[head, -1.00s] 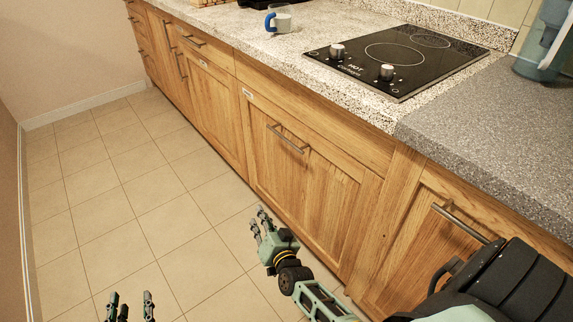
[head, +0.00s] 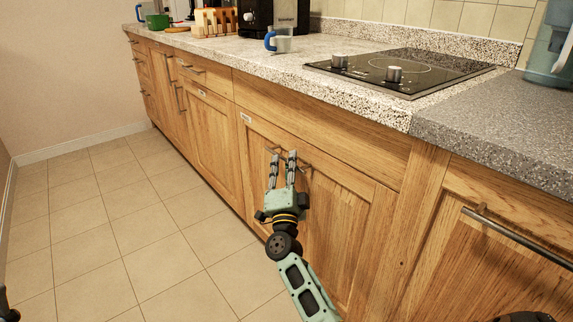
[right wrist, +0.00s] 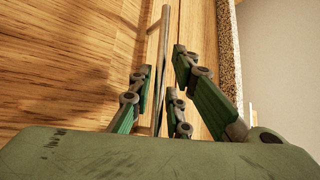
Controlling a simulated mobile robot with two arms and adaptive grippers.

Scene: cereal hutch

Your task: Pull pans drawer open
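The wooden drawer front (head: 340,215) under the cooktop is flush with the cabinet, so it looks shut. Its metal bar handle (head: 307,166) is partly hidden behind my right gripper (head: 282,160) in the head view. My right gripper's fingers are apart at the handle. In the right wrist view the handle (right wrist: 163,45) runs between the fingers of the right gripper (right wrist: 160,92), with gaps beside it. I cannot tell whether any finger touches it. Only a dark piece, seemingly of my left gripper (head: 6,306), shows at the lower left edge.
The counter above holds a black cooktop (head: 410,70), a mug (head: 279,40), a wooden rack (head: 214,21) and a green mug (head: 157,21). Another cabinet front with a bar handle (head: 520,239) is at the right. The tiled floor (head: 120,230) at left is clear.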

